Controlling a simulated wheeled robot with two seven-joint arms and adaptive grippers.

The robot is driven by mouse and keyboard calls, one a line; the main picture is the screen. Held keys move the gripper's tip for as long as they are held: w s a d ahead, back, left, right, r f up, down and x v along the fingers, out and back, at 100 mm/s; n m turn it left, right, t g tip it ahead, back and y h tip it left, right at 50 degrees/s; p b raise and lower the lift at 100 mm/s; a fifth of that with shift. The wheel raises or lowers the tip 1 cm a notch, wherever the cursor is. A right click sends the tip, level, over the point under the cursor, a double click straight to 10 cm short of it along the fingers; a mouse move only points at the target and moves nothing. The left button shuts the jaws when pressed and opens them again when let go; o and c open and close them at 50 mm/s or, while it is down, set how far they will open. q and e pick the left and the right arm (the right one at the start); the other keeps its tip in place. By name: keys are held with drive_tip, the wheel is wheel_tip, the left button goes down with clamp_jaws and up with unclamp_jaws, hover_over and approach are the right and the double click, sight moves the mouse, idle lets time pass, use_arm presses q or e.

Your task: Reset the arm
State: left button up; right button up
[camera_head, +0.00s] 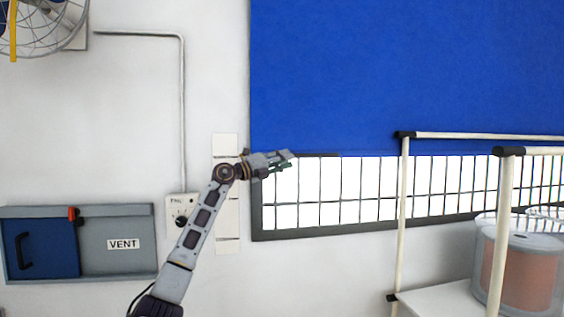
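My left arm rises from the bottom left of the head view and bends to the right at its upper joint. My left gripper (287,160) points right, in front of the lower edge of the blue blind and the window. It is seen side-on and small, so I cannot tell whether its fingers are open or shut. No object shows in it. My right gripper is not in view.
A white-railed rack (404,210) with a spool (520,272) stands at the right. A blue blind (410,75) half covers a barred window (350,190). On the left wall are a vent panel (118,265), a socket box (183,205) and a fan (40,25).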

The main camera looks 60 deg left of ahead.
use_arm(q)
drive_tip(key=shift+s, duration=0.35)
drive_tip(key=shift+f, duration=0.1)
idle(0.4)
